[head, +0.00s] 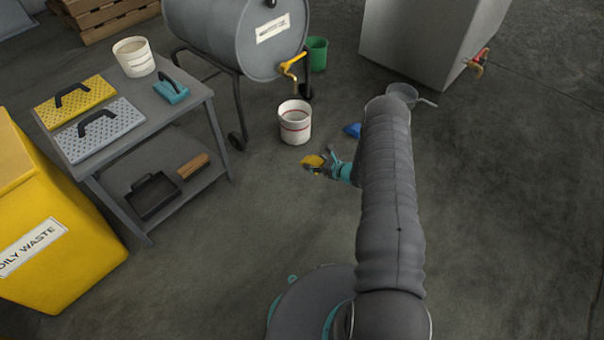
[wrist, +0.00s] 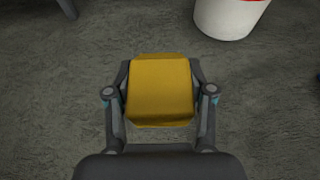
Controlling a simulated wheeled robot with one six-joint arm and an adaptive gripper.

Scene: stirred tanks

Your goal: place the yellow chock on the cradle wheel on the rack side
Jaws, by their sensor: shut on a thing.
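My gripper (head: 327,164) is shut on the yellow chock (head: 313,161) and holds it over the bare floor. In the wrist view the chock (wrist: 160,90) sits between the two fingers of my gripper (wrist: 160,97). A grey drum (head: 240,38) with a yellow tap lies on a dark wheeled cradle. One cradle wheel (head: 237,141) shows at the lower left, near the grey table. Another wheel (head: 306,92) shows at the right, partly hidden beside the green bucket. The chock is apart from both wheels.
A white bucket with red bands (head: 295,123) stands on the floor between my gripper and the drum. It also shows in the wrist view (wrist: 229,17). A blue object (head: 352,130) lies near my arm. A green bucket (head: 318,54) and a grey tank (head: 430,40) stand behind. A grey table (head: 190,110) is at left.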

